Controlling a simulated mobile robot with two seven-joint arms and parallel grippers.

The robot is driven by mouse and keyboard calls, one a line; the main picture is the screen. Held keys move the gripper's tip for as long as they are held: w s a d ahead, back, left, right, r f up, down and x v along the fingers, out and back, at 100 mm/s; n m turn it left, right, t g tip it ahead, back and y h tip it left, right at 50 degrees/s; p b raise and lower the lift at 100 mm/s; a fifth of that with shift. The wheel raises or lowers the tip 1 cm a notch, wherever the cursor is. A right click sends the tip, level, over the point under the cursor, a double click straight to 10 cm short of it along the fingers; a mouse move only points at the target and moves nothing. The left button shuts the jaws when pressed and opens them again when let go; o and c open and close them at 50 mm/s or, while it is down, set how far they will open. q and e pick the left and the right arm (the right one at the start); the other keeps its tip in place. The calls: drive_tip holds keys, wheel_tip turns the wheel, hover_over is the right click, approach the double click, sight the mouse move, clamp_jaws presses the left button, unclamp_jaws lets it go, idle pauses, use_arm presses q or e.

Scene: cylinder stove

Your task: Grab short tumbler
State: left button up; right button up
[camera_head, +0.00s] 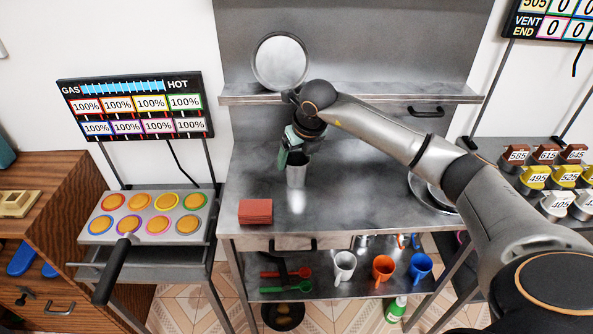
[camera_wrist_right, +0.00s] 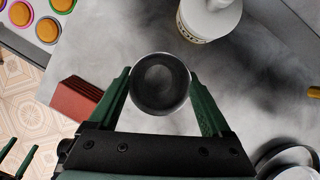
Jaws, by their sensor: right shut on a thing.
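The short tumbler (camera_head: 297,174) is a plain grey metal cup on the steel counter. My right gripper (camera_head: 297,152) reaches down to its rim and is shut on it. In the right wrist view, the tumbler's round mouth (camera_wrist_right: 160,82) lies between the two dark green fingers, which touch it on both sides. The tumbler looks upright and empty. I cannot tell whether its base still touches the counter. My left gripper does not show in the head view.
A dark red block (camera_head: 255,211) lies front left of the tumbler. A round metal plate (camera_head: 280,62) leans on the back shelf. A white lettered container (camera_wrist_right: 207,22) is close to the tumbler. Mugs (camera_head: 383,268) and spoons (camera_head: 287,288) are on the lower shelf. The counter's front middle is clear.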

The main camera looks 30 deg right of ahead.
drive_tip(key=c, duration=0.6)
